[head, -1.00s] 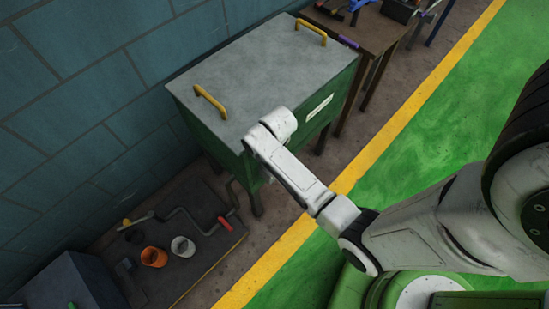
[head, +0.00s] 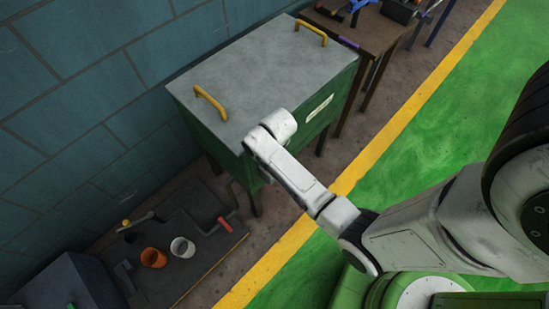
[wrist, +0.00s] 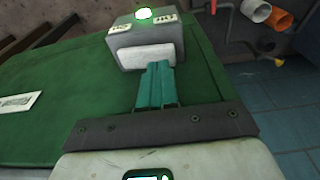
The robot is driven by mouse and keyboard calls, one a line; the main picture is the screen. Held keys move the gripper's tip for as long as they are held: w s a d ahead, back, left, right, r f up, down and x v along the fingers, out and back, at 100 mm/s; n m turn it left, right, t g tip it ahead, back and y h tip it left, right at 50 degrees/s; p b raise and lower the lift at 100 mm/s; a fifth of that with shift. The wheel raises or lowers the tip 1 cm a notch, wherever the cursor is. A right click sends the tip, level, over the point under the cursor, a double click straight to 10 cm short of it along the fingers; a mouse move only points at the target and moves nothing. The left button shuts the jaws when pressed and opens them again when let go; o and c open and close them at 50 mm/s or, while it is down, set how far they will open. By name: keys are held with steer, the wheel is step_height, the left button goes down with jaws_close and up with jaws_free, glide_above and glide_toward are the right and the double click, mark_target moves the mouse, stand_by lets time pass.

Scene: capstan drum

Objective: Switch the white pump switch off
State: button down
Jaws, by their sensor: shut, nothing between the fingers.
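The white pump switch (wrist: 147,57) is a pale rocker on the face of a grey box (wrist: 172,32) in the wrist view. The box is fixed to a green panel, and a lamp (wrist: 144,14) on it glows bright green-white. Small labels flank the lamp, with lettering I cannot read surely. My gripper (wrist: 159,67) has its teal fingers together and empty. The fingertips overlap the lower right part of the white rocker in the picture; I cannot tell whether they touch it. In the head view my arm and the cabinet hide the fingers and the switch.
The green cabinet (head: 262,75) has a grey top and two yellow handles. A brown workbench (head: 372,38) stands beyond; green floor is open at right.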

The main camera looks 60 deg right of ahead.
step_height(320, 180, up, 7)
steer(key=p, duration=0.6)
steer(key=shift+f, duration=0.2)
stand_by(0.5)
steer(key=s+a+r+n+b, duration=0.2)
steer(key=s+a+r, duration=0.8)
steer(key=s, duration=0.3)
steer(key=shift+s+a+r+g, duration=0.3)
steer(key=shift+a+r+g, duration=0.1)
steer(key=shift+a, duration=0.25)
